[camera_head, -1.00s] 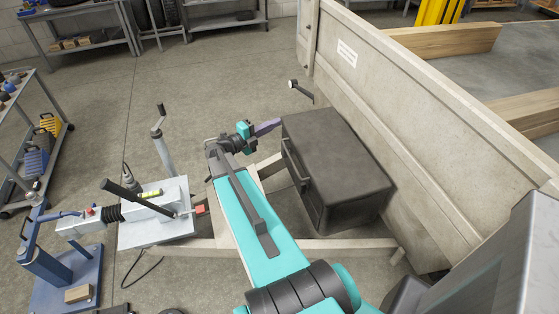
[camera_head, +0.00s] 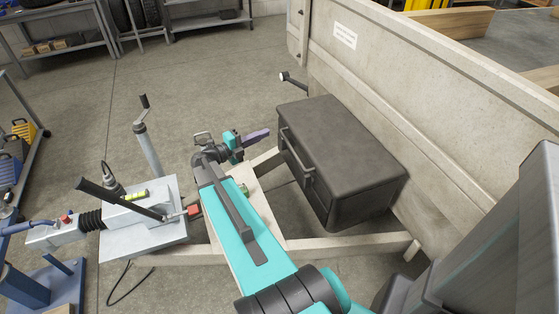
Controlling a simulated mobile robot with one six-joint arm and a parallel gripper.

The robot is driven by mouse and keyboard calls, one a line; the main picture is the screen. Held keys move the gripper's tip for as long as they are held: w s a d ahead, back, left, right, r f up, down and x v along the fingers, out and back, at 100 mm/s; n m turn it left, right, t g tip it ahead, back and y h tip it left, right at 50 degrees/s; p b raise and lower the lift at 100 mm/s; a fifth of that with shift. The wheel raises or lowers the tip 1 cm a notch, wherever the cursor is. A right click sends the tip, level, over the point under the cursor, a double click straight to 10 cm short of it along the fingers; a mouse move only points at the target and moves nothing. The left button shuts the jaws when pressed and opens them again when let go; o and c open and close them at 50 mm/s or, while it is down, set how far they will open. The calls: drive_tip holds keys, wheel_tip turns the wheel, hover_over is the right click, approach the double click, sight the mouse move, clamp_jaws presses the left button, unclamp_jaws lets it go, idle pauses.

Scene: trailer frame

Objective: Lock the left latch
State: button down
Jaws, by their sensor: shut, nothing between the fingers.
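My gripper (camera_head: 262,134) has purple fingers, shut and empty. It is at the end of my teal and black arm, just left of the dark toolbox (camera_head: 345,150) in the picture, with a small gap between them. The toolbox front has a long bar handle (camera_head: 297,156). A short dark lever with a pale round end (camera_head: 284,76) sticks out near the trailer's left front edge, above and beyond my gripper. It may be the left latch, but I cannot tell whether it is locked. No other latch is clear.
The trailer's beige front wall (camera_head: 400,90) runs along the right. The drawbar frame (camera_head: 330,247) lies below the toolbox. A crank post (camera_head: 146,135) and the hitch with its black lever (camera_head: 120,198) stand at left. Floor is free beyond my gripper.

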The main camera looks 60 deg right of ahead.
wheel_tip(320, 180, down, 19)
drive_tip(key=b, duration=1.7)
drive_tip(key=shift+w+d+b, duration=0.15)
drive_tip(key=shift+w+b, duration=0.05)
drive_tip(key=shift+b, duration=0.2)
drive_tip(key=shift+d, duration=0.1)
drive_tip(key=d+b, duration=0.3)
drive_tip(key=d, duration=0.8)
drive_tip(key=shift+s+d, duration=0.2)
drive_tip(key=shift+s+d, duration=0.1)
